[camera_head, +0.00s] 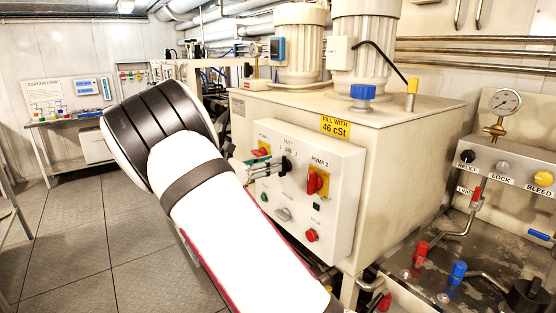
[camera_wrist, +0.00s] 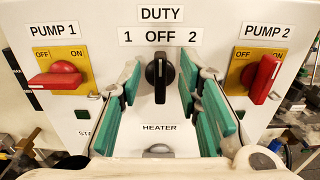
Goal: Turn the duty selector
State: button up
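The duty selector (camera_wrist: 160,77) is a black knob on a white panel, below the DUTY label and the marks 1, OFF and 2. Its handle stands upright, in line with OFF. In the head view the selector (camera_head: 288,165) is a small dark knob near the panel's top. My gripper (camera_wrist: 166,98) is open, with teal finger pads on the left and right of the knob. A gap shows between the knob and each finger. In the head view my gripper (camera_head: 262,169) is at the panel front, partly hidden by my arm.
The red PUMP 1 switch (camera_wrist: 58,76) is left of the selector, with its handle sideways. The red PUMP 2 switch (camera_wrist: 264,78) is to the right, with its handle near upright. The HEATER knob (camera_wrist: 158,151) is below. A red button (camera_head: 311,235) sits lower on the panel.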

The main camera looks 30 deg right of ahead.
aim_at(292, 162)
jog(key=shift+d, duration=1.7)
grip_shut()
jog(key=m, duration=0.2)
jog(key=s+m+p, duration=0.1)
jog(key=m, duration=0.1)
jog(key=shift+s+f+m+p, duration=0.2)
jog(key=shift+m, duration=1.05)
jog(key=shift+s+f+m+p, duration=0.2)
jog(key=shift+m, duration=1.05)
